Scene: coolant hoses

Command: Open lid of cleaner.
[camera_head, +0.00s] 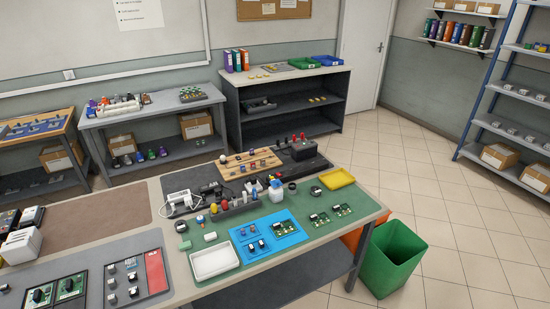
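Neither of my grippers shows in the head view. Several small containers stand on the near workbench (340,225), too small to tell surely which is the cleaner. A small white bottle (276,191) with a bluish top stands upright near the middle of the bench. Whether its lid is open or shut cannot be told at this size.
A white tray (214,262), a blue tray (243,236) with small parts and a yellow tray (337,178) lie on the bench. A green bin (392,258) stands on the floor at its right. Shelves (500,105) stand at right; the tiled floor between is clear.

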